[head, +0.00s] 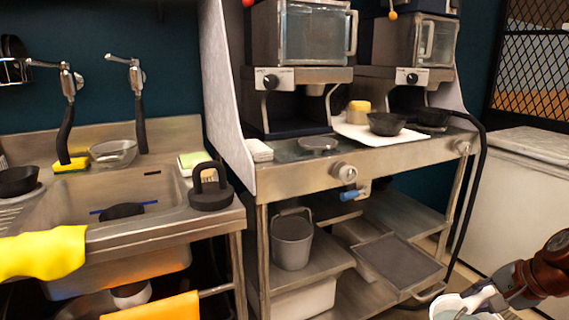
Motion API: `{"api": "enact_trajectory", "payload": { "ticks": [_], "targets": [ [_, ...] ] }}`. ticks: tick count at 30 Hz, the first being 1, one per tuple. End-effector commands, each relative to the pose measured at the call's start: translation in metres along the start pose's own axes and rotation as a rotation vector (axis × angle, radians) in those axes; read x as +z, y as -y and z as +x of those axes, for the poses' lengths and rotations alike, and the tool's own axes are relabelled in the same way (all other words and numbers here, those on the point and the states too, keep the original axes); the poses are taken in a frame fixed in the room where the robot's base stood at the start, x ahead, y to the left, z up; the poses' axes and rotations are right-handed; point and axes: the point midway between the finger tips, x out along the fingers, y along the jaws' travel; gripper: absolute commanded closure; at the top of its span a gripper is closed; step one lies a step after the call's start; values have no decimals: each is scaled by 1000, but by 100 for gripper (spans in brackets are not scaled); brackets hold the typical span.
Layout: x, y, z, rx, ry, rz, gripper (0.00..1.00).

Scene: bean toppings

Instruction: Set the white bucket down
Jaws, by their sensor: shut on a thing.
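The white bucket (440,304) is at the bottom edge of the picture, right of centre, and only its upper part shows. Its open top faces up and its inside looks greyish. My gripper (478,299) reaches in from the right and is shut on the bucket at its rim or handle; which of these I cannot tell. The bucket's base is out of the picture, so I cannot see what is under it.
A grey bucket (292,240) stands on the lower shelf of the steel stand (350,155). A grey tray (398,262) is beside it. A white chest (522,190) stands at the right. A sink counter (190,225) is at the left.

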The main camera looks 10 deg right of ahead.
Motion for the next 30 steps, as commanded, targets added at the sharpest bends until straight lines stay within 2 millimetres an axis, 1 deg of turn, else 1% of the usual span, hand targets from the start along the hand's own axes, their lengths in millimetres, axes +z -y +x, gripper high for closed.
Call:
{"api": "enact_trajectory", "payload": {
  "ticks": [8, 14, 23, 30],
  "targets": [
    [2, 16, 10, -1, 39, -55, 100],
    [4, 33, 23, -1, 84, -121, 100],
    [18, 70, 53, 2, 189, -268, 100],
    [34, 99, 79, 5, 274, -388, 100]
  ]
}}
